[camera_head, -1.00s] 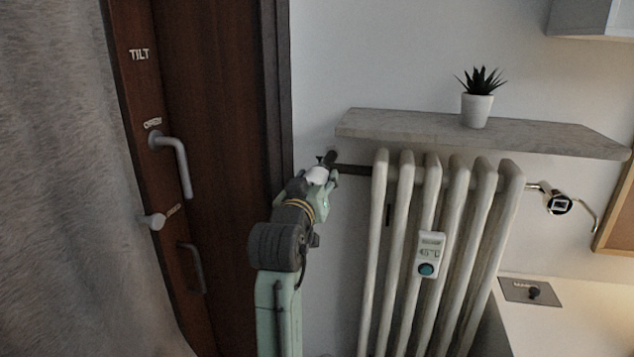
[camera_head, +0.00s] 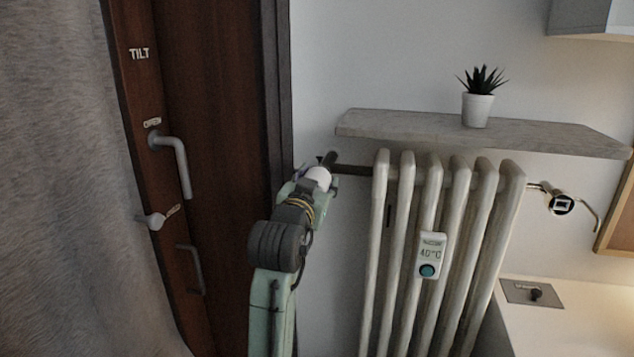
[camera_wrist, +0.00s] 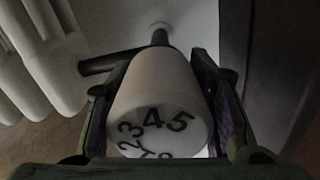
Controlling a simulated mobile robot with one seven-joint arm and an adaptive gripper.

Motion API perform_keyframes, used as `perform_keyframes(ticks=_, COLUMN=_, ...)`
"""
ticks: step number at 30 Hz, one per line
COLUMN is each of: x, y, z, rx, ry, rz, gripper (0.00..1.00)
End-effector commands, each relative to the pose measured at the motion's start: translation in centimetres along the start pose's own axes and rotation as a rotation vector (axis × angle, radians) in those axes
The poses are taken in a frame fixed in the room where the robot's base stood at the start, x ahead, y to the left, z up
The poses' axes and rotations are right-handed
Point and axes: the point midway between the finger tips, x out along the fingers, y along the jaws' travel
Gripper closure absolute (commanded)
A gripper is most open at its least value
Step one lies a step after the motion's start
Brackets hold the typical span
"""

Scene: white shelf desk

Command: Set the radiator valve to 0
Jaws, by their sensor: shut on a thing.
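The radiator valve is a white knob (camera_wrist: 157,95) with black numerals on its end face; 3, 4 and 5 read clearly in the wrist view, and the lower numerals are partly cut off. In the head view the white valve knob (camera_head: 318,176) shows at the left end of the radiator's dark pipe. My gripper (camera_head: 314,182) is there, shut around the knob, with one finger on each side in the wrist view (camera_wrist: 160,105). The white radiator (camera_head: 437,200) stands to the right.
A grey shelf (camera_head: 400,125) with a potted plant (camera_head: 477,108) is above the radiator. A brown door (camera_head: 220,120) with handles and its dark frame stand close to the left of my arm. A pale desk surface (camera_head: 585,310) is at the lower right.

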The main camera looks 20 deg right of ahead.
Motion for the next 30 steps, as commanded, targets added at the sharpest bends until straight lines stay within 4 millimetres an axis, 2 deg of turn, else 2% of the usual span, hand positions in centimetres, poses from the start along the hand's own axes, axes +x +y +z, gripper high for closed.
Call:
perform_keyframes(ticks=8, x=0.01, y=0.04, z=0.02, rx=0.003, ry=-0.001, rz=0.001, gripper=0.81)
perform_keyframes(ticks=9, x=0.01, y=0.04, z=0.02, rx=0.003, ry=-0.001, rz=0.001, gripper=0.52)
perform_keyframes(ticks=18, x=0.0, y=0.01, z=-0.01, rx=0.002, ry=0.0, rz=0.0, gripper=0.33)
perform_keyframes(ticks=26, x=-0.03, y=-0.01, z=-0.02, rx=0.001, ry=0.0, rz=0.0, gripper=0.33)
perform_keyframes(ticks=30, x=-0.82, y=-0.04, z=-0.03, rx=0.001, ry=0.001, rz=-0.001, gripper=0.33)
